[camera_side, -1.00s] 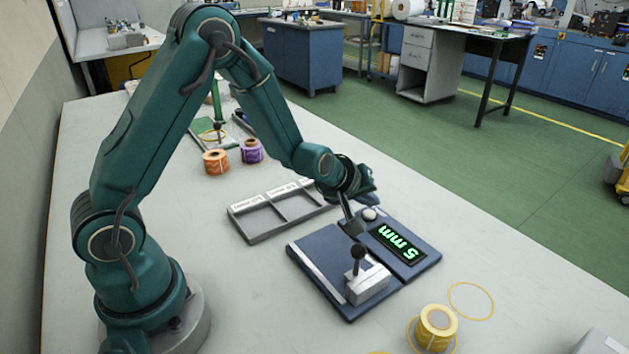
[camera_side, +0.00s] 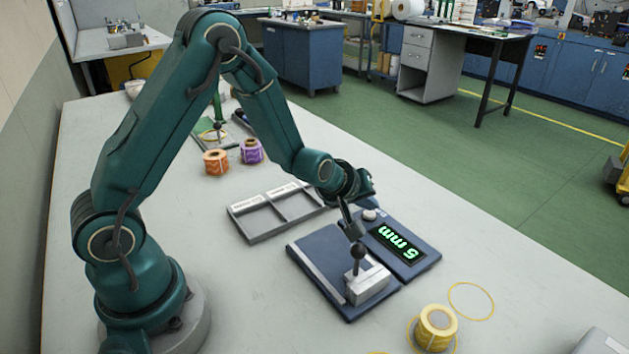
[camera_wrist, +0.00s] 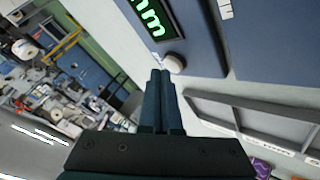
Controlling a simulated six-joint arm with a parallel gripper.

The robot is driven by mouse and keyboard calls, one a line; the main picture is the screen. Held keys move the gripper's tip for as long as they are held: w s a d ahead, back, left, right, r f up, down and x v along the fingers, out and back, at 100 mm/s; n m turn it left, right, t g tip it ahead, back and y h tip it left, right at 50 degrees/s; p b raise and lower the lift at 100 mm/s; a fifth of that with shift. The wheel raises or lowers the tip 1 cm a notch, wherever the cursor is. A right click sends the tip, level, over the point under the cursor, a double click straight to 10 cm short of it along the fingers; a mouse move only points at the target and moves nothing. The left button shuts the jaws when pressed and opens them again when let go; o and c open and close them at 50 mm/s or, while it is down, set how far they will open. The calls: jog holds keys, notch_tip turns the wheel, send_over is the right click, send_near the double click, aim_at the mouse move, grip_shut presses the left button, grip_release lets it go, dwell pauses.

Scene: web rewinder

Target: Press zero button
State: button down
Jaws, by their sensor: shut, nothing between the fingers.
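A blue gauge (camera_side: 426,248) lies on the bench. Its dark display (camera_side: 398,245) shows green digits that appear upside down in the side view, a single digit and "mm". A pale round button (camera_side: 369,215) sits beside the display; it also shows in the wrist view (camera_wrist: 174,62). My gripper (camera_side: 353,231) is shut and empty, pointing down over the gauge. In the wrist view my fingertips (camera_wrist: 160,73) appear just beside the button. I cannot tell whether they touch the gauge. A lever with a black ball knob (camera_side: 358,252) stands on a light block close to my fingertips.
A grey divided tray (camera_side: 262,236) lies left of the gauge. A yellow roll (camera_side: 437,328) stands to its right. Orange (camera_side: 215,162) and purple (camera_side: 251,151) rolls stand farther back.

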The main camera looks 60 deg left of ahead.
jog(key=shift+f, duration=0.7)
dwell(0.5)
jog(key=shift+r, duration=0.15)
dwell(0.4)
jog(key=shift+s+d+r, duration=0.1)
jog(key=shift+r, duration=0.6)
jog(key=shift+r, duration=0.1)
jog(key=shift+r, duration=2.4)
